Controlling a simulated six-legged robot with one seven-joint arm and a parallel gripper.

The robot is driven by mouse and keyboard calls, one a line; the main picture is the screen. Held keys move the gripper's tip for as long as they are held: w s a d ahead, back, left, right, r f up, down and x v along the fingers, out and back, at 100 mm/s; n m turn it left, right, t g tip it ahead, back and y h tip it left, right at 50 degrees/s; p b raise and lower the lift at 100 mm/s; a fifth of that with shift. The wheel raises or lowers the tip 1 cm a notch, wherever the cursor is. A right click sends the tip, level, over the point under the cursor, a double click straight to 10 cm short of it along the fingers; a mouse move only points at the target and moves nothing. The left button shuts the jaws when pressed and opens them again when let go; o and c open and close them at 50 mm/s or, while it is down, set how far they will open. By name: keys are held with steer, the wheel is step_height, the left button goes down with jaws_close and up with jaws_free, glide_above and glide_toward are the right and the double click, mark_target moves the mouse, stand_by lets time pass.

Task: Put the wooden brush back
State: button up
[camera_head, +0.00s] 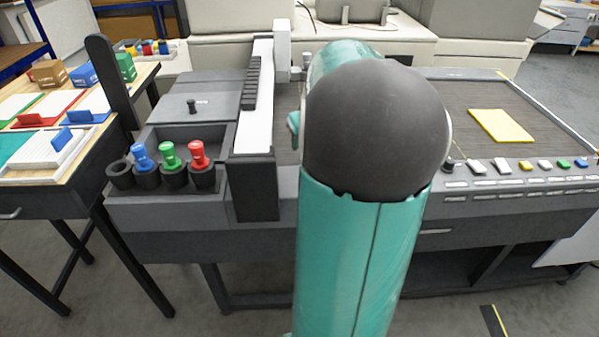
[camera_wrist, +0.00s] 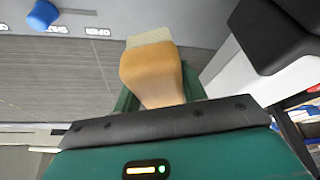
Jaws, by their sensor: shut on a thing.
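The wooden brush (camera_wrist: 150,72) shows in the wrist view, with a tan wooden body and a pale block of bristles at its far end. My gripper (camera_wrist: 158,94) is shut on it, with green fingers on both sides of the wood. The grey work surface lies beyond the brush; I cannot tell how high above it the brush is. In the head view my own arm fills the middle and hides the brush and the gripper.
In the head view, blue, green and red stamps (camera_head: 170,154) stand in dark cups; the leftmost cup (camera_head: 120,175) looks empty. A white-topped upright bar (camera_head: 252,140) rises left of my arm.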

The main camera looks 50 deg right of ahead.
steer(key=f, duration=0.6)
steer(key=shift+s+d+f, duration=0.2)
steer(key=shift+s, duration=0.15)
steer(key=shift+f, duration=1.7)
steer(key=shift+w+f, duration=0.1)
steer(key=o, duration=0.9)
steer(key=v, duration=1.2)
steer(key=shift+a, duration=0.1)
